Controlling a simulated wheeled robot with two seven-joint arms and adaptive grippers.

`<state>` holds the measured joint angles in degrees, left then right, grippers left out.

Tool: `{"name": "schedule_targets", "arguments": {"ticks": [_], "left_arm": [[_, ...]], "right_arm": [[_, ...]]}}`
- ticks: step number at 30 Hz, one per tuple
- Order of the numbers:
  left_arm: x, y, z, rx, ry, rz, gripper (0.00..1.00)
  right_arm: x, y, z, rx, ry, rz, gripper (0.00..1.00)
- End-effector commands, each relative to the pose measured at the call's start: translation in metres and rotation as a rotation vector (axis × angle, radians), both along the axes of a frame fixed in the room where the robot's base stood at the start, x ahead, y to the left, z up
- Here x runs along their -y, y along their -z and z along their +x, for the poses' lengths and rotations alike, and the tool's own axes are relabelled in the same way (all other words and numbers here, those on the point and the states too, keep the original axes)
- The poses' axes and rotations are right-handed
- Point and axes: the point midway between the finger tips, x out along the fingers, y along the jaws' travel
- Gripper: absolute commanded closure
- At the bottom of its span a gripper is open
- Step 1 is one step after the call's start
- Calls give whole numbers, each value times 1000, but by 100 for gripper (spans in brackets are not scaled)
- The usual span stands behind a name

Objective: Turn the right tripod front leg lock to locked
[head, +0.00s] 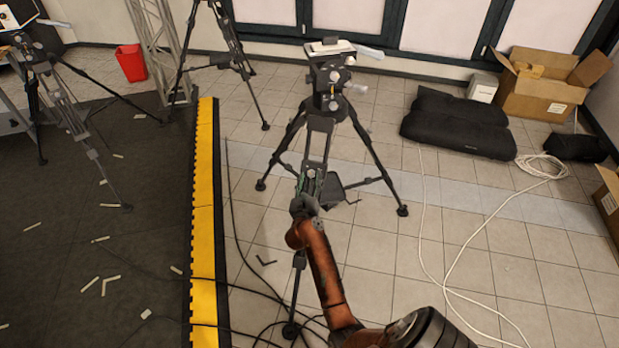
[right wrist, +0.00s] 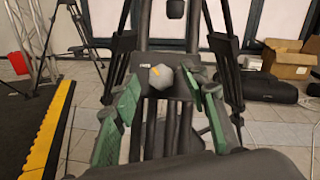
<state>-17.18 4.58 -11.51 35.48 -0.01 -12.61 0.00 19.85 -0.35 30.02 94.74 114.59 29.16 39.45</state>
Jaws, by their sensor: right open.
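The right tripod (head: 325,95) stands on the tiled floor in the middle of the head view, its front leg pointing toward me. In the right wrist view its front leg lock (right wrist: 161,77) is a grey faceted knob with a small orange mark, on a dark plate across the leg. My right gripper (head: 312,185) is at the middle of this leg. In the right wrist view its green fingers (right wrist: 166,92) are spread, one on each side of the knob. I cannot tell whether they touch it. My left gripper is out of view.
Black cables (head: 235,225) run over the floor left of the tripod, beside a yellow edge strip (head: 204,190). Another tripod (head: 60,85) stands at the left. Black bags (head: 455,125) and an open cardboard box (head: 545,90) lie at the right. Tiles between are mostly clear.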

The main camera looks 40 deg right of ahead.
Motion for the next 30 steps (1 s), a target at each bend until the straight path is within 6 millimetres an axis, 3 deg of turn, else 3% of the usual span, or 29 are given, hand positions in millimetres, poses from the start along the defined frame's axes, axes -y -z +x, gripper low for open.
{"name": "schedule_targets", "arguments": {"ticks": [13,30], "left_arm": [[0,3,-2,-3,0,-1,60],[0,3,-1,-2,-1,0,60]], "right_arm": [[11,0,8,-1,0,-2,59],[10,0,8,-2,0,-1,98]]}}
